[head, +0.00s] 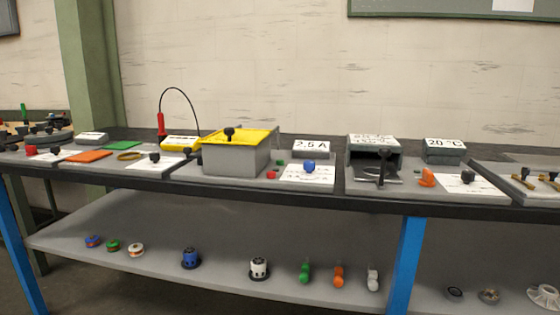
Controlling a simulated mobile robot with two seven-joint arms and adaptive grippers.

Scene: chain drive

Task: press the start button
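No label in the head view can be read as a start button. A small green button (280,163) sits on the bench panel just right of the yellow-lidded grey box, below and left of the "2.5 A" display (312,146). A red button (271,175) is in front of it, and a blue knob (309,166) stands on a white card to the right. Which of these is the start button I cannot tell. Neither of my grippers is in view.
The yellow-lidded box (234,160) stands beside the buttons. A grey open unit (374,158) and a "20 °C" display (444,150) are to the right. The lower shelf (220,235) holds several small parts. A blue leg (407,265) supports the bench front.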

